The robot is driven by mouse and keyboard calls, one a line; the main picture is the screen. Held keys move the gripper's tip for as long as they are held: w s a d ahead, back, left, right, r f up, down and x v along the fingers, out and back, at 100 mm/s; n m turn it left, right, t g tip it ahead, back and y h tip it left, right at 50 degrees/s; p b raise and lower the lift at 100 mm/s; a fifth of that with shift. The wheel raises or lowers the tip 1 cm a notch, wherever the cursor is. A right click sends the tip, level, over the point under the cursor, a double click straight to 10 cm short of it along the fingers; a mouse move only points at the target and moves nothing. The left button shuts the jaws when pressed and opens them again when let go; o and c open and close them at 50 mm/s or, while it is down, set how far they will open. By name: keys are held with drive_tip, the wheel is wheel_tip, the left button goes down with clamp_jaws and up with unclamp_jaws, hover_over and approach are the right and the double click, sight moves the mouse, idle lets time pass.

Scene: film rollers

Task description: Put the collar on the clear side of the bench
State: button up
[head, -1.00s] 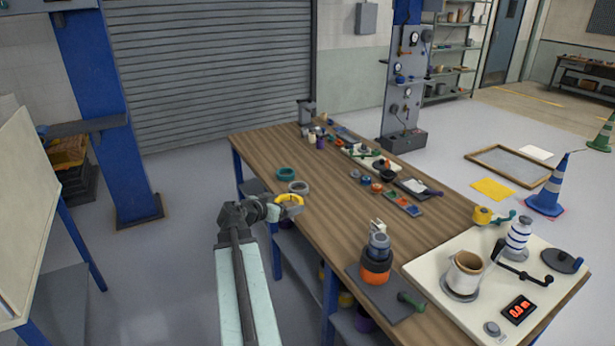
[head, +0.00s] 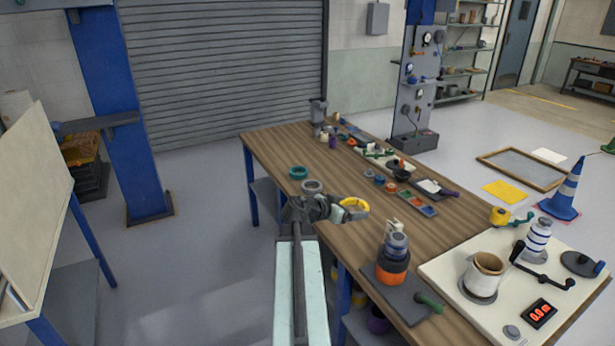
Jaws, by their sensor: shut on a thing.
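A yellow ring-shaped collar (head: 357,204) shows in the head view at the end of my arm, over the left part of the wooden bench (head: 285,145). My gripper (head: 346,213) is shut on the collar's near side and hides part of it. The collar appears held above the bench top; the exact height cannot be told. A teal ring (head: 298,173) and a grey ring (head: 312,187) lie on the bench near its left edge, behind my gripper.
Bare wood lies beyond the collar toward the far left end. A strip of small parts and trays (head: 417,204) runs along the right side. An orange and grey stack (head: 393,262) stands on a dark plate in front. A cream plate (head: 450,262) carries a roller and a red display.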

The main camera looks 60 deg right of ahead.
drive_tip(key=w+a+f+m+g+y+b, duration=0.1)
drive_tip(key=w+a+f+b, duration=0.1)
drive_tip(key=f+b, duration=0.45)
drive_tip(key=w+a+f+m+g+b, duration=0.1)
drive_tip(key=w+f+b, duration=0.1)
drive_tip(key=f+b, duration=0.5)
hover_over(349, 232)
drive_tip(key=a, duration=0.1)
wheel_tip(349, 232, down, 2)
drive_tip(key=shift+a+f, duration=0.1)
drive_tip(key=f+b, duration=0.2)
drive_tip(key=d+f+b, duration=0.1)
drive_tip(key=f+b, duration=0.1)
drive_tip(key=shift+r, duration=0.2)
drive_tip(key=shift+f, duration=0.2)
drive_tip(key=o, duration=1.2)
drive_tip(key=shift+o, duration=0.2)
drive_tip(key=shift+r, duration=0.1)
